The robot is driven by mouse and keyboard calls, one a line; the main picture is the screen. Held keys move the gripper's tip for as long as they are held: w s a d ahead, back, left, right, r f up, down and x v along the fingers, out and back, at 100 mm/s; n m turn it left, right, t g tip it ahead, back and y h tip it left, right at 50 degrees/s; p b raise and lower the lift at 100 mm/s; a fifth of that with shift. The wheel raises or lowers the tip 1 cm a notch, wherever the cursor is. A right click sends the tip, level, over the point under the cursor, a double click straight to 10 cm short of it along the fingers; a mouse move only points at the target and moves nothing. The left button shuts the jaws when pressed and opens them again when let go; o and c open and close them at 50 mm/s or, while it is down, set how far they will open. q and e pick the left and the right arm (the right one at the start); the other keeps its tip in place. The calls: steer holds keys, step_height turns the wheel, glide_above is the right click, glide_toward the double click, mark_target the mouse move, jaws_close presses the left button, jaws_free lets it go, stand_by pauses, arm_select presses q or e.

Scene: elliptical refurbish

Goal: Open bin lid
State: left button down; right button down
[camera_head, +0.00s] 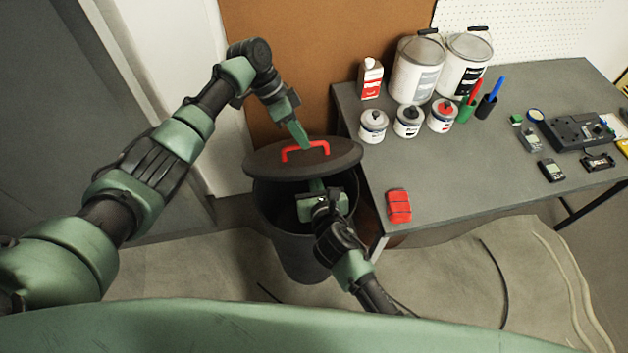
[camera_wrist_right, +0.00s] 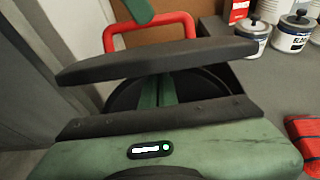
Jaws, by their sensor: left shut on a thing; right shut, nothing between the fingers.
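The dark round bin lid (camera_head: 345,158) has a red handle (camera_head: 320,147) on top. My left gripper (camera_head: 302,143) is shut on that handle from above. The lid is up off the near rim of the dark bin (camera_head: 298,258), and part of the opening shows below it. My right gripper (camera_head: 317,187) is shut and empty, over the opening, with its tips at the lid's near edge. The right wrist view shows the lid (camera_wrist_right: 165,60) above the right gripper's fingers (camera_wrist_right: 157,92) and a gap above the bin. Whether they touch is unclear. The lid's far edge is hidden.
A grey table (camera_head: 455,165) stands close to the bin's right. It carries paint cans (camera_head: 373,126), large tubs (camera_head: 416,70) and a red object (camera_head: 398,206) near its front left corner. A brown panel (camera_head: 290,60) is behind the bin. Open floor (camera_head: 180,268) lies left.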

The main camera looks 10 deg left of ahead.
arm_select(q)
steer(key=shift+s+a+f, duration=0.15)
steer(key=shift+s+f, duration=0.1)
steer(key=shift+f, duration=0.15)
arm_select(e)
steer(key=shift+w+a+r, duration=0.1)
steer(key=shift+w+r, duration=0.3)
steer(key=shift+r, duration=0.35)
arm_select(q)
steer(key=c, duration=1.6)
jaws_free()
steer(key=shift+o, duration=0.7)
steer(key=shift+f, duration=0.1)
arm_select(e)
steer(key=shift+w, duration=0.1)
arm_select(q)
steer(key=shift+w, duration=0.15)
arm_select(e)
steer(key=shift+a+f, duration=0.1)
steer(key=shift+f, duration=0.05)
